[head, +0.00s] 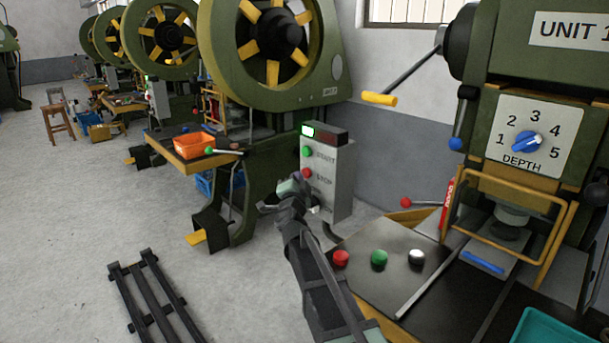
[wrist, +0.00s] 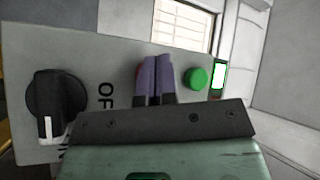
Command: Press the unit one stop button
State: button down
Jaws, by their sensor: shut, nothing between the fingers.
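A grey control box (head: 331,185) stands left of the press marked UNIT 1 (head: 570,30). On its face are a green START button (head: 306,151) and, below it, a red STOP button (head: 307,174). My gripper (head: 302,188) is just in front of the box, close to the STOP button; I cannot tell whether it touches. In the wrist view my gripper (wrist: 156,62) is shut and empty, its purple fingers together between the green button (wrist: 196,78) and a black knob (wrist: 56,97) beside "OF" lettering.
A small lamp (head: 308,131) on the box top is lit green. Red (head: 341,258), green (head: 379,257) and white (head: 416,256) knobs sit on the dark bench at right. A black rack (head: 153,290) lies on the floor; floor around it is clear.

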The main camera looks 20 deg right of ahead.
jog(key=shift+w+d, duration=0.2)
jog(key=shift+d, duration=0.25)
dwell(0.6)
jog(key=shift+a, duration=0.1)
jog(key=shift+s+a, duration=0.4)
jog(key=shift+a, duration=0.3)
jog(key=a, duration=0.1)
jog(key=s+a, duration=0.1)
jog(key=a, duration=0.1)
jog(key=s+a, duration=0.1)
jog(key=shift+s+a, duration=0.15)
jog(key=shift+a, duration=0.1)
dwell(0.6)
